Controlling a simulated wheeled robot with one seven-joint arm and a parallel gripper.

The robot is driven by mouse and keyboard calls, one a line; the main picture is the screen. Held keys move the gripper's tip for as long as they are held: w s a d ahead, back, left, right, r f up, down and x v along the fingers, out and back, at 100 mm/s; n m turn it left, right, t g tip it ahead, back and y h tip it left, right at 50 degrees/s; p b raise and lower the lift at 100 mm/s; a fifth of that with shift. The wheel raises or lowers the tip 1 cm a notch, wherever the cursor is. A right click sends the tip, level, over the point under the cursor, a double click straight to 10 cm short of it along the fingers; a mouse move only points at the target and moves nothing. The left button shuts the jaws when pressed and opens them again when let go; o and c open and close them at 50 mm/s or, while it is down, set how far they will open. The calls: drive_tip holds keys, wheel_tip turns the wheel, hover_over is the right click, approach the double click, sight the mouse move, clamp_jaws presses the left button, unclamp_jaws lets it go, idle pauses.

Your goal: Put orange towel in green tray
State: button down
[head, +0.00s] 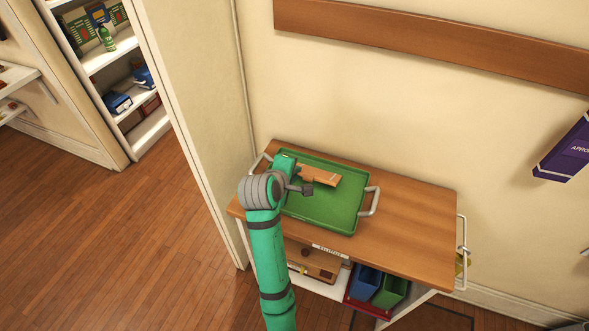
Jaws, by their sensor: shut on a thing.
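The green tray (335,214) lies on the wooden top of a small cart, with a metal handle at each end. The orange towel (321,177), a flat folded piece, shows over the tray's back part. My green arm reaches up from the bottom of the head view, and my gripper (302,178) is over the left half of the tray, at the towel's left end. It is shut on the towel. I cannot tell whether the towel touches the tray floor.
The cart top (415,225) is clear right of the tray. Its lower shelf holds a blue bin (364,281), a green bin (391,291) and a wooden box (318,263). A wall stands close behind; a door frame is at left. A purple box (567,148) is at right.

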idle(0.3)
drive_tip(key=c, duration=1.8)
unclamp_jaws()
drive_tip(key=shift+c, duration=0.6)
drive_tip(key=w+r+v, duration=0.1)
drive_tip(key=v, duration=0.6)
drive_tip(key=shift+r, duration=0.15)
drive_tip(key=shift+s+d, duration=0.1)
